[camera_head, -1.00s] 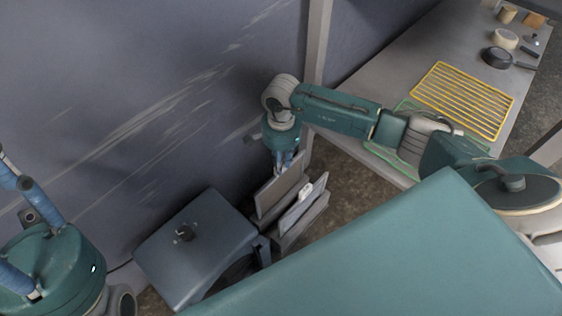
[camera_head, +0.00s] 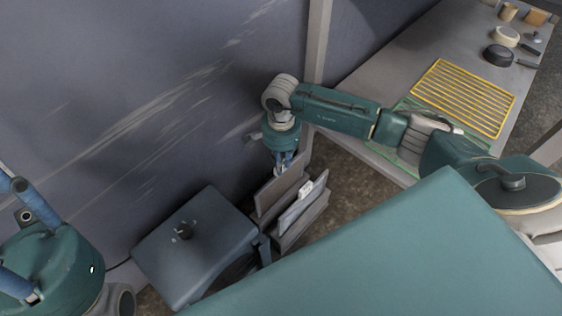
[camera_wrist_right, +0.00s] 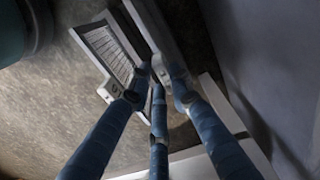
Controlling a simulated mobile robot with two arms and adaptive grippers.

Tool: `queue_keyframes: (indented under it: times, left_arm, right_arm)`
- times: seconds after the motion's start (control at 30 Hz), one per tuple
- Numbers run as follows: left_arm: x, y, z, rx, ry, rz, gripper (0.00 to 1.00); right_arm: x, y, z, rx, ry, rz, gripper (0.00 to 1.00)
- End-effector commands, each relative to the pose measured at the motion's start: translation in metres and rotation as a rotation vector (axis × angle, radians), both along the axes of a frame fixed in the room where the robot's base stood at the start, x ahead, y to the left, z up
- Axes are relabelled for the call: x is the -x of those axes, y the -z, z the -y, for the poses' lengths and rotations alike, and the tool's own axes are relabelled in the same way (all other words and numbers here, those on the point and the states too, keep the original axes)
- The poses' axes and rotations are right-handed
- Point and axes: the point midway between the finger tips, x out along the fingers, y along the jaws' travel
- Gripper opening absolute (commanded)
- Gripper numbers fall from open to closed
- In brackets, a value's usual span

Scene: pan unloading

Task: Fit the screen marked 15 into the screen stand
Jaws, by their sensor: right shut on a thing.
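My right gripper (camera_head: 287,168) points down near the wall and is shut on the top of a flat grey screen (camera_head: 275,195). In the right wrist view, the fingers (camera_wrist_right: 163,85) close around this screen's edge (camera_wrist_right: 150,25). The screen stands upright at the wall side of the low grey screen stand (camera_head: 308,222). A second, framed screen (camera_head: 297,212) with a white tag (camera_head: 306,188) leans beside it in the stand. Its mesh and tag (camera_wrist_right: 112,90) show in the right wrist view; I cannot read the number surely. My left gripper (camera_head: 28,200) is cut off at the left edge.
A dark grey box-like unit with a knob (camera_head: 190,250) stands left of the stand. The scratched wall (camera_head: 150,100) is close behind. A grey table (camera_head: 385,60) with a yellow rack (camera_head: 465,97) and black pan (camera_head: 498,55) is at upper right.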

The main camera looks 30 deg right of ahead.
Motion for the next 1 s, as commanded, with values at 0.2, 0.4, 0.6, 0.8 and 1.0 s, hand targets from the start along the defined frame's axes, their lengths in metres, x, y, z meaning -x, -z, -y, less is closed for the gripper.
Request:
queue_keyframes:
  times: [0.2, 0.4, 0.6, 0.8, 1.0]
  left_arm:
    - [0.000, 0.002, 0.000, 0.000, 0.000, 0.003, 0.40]
    - [0.000, 0.003, 0.000, -0.001, -0.001, 0.005, 0.40]
    - [-0.001, 0.004, 0.000, -0.001, 0.000, 0.007, 0.40]
    - [-0.001, 0.005, 0.000, -0.001, 0.000, 0.009, 0.40]
    - [-0.001, 0.006, 0.000, -0.001, -0.001, 0.012, 0.40]
  right_arm:
    - [0.000, 0.003, 0.000, 0.000, 0.000, 0.001, 0.00]
    - [0.000, 0.006, 0.000, 0.000, 0.000, 0.001, 0.00]
    - [0.000, 0.009, 0.000, 0.000, 0.000, 0.001, 0.00]
    - [0.000, 0.012, 0.000, 0.000, 0.000, 0.001, 0.00]
    - [-0.001, 0.014, 0.000, 0.000, 0.000, 0.001, 0.00]
